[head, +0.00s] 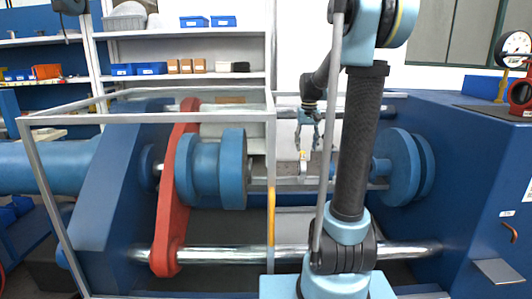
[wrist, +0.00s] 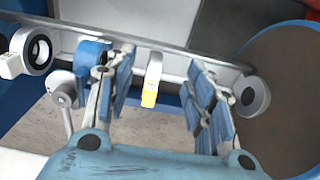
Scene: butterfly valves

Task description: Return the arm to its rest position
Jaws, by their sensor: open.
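My gripper (head: 308,143) hangs in the middle of the head view, fingers down, behind my upright arm link. In the wrist view my gripper (wrist: 160,72) has its two blue fingers spread wide, with nothing clamped between them. A grey lever with a yellow end (wrist: 150,88) shows in the gap between the fingers, apart from both. The yellow-ended lever also shows small below the gripper in the head view (head: 302,158). Whether it lies between the fingers in depth or beyond them is unclear.
A grey ring-shaped valve body (wrist: 38,50) is at the left of the wrist view. A big blue machine with a red arm (head: 172,195) and a right-hand housing (head: 465,190) flanks the gripper. A metal frame (head: 270,190) stands left. Shelves (head: 185,75) stand behind.

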